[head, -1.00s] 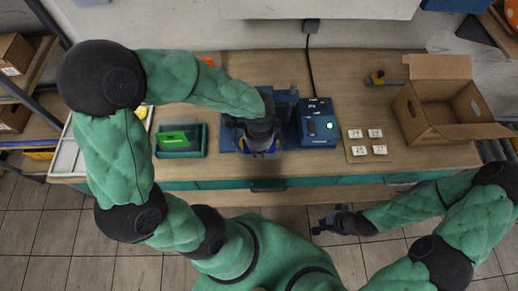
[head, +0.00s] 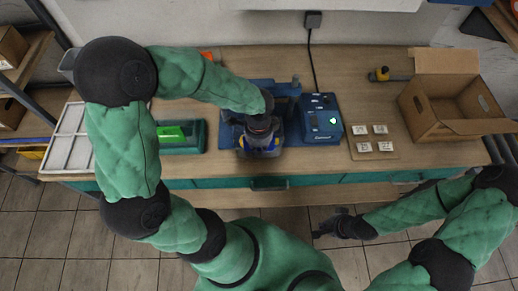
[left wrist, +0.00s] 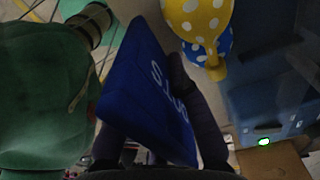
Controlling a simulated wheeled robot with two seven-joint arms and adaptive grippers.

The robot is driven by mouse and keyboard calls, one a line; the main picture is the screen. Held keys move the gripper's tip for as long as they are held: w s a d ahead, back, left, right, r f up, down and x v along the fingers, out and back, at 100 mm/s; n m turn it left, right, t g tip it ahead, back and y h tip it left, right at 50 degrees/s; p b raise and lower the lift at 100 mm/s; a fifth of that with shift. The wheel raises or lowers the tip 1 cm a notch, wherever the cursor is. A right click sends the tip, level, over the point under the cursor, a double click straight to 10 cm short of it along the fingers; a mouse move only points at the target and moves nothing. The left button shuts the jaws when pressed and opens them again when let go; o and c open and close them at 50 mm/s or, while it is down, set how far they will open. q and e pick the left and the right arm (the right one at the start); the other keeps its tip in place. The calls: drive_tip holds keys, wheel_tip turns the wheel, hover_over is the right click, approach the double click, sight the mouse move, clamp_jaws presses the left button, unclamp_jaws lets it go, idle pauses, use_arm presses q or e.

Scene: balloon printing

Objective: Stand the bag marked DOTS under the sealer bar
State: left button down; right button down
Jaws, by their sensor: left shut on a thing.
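A blue bag (left wrist: 142,88) with white letters, of which "TS" is readable, is tilted between the dark fingers of my left gripper in the left wrist view. The other letters are hidden or turned away. In the head view my left gripper (head: 258,150) is low over the front of the blue machine (head: 288,90) and hides much of it. The sealer bar cannot be made out clearly. The machine's blue body also shows in the left wrist view (left wrist: 265,90). My right gripper (head: 327,226) is empty and open, in front of the table.
A yellow dotted balloon (left wrist: 197,20) and a blue dotted one (left wrist: 222,45) are beside the bag. A blue control box (head: 321,118) with a lit green button stands right of the machine. Small cards (head: 379,130), an open carton (head: 450,105) and a green tray (head: 180,149) are also on the table.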

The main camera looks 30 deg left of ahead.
use_arm(q)
drive_tip(key=shift+w+a+f, duration=0.1)
drive_tip(key=shift+w+a, duration=0.35)
drive_tip(key=shift+w, duration=0.3)
drive_tip(key=shift+w+a, duration=0.5)
drive_tip(key=shift+w, duration=0.25)
drive_tip(key=shift+w+a+f, duration=0.1)
drive_tip(key=shift+w+a, duration=0.35)
drive_tip(key=shift+w, duration=0.3)
drive_tip(key=shift+w+a+f, duration=0.1)
drive_tip(key=shift+w+a, duration=0.3)
drive_tip(key=shift+w, duration=0.2)
drive_tip(key=shift+w+a, duration=0.35)
drive_tip(key=shift+w, duration=0.25)
drive_tip(key=c, duration=1.1)
unclamp_jaws()
drive_tip(key=shift+s+d+r+p, duration=0.25)
drive_tip(key=shift+s+r+p, duration=0.2)
drive_tip(key=shift+r+p, duration=0.65)
drive_tip(key=shift+s+d+r+p, duration=0.35)
drive_tip(key=shift+r+p, duration=0.5)
drive_tip(key=shift+r, duration=0.4)
drive_tip(key=shift+s+d+r+p, duration=0.2)
drive_tip(key=shift+s+r+p, duration=0.3)
drive_tip(key=shift+r+p, duration=0.6)
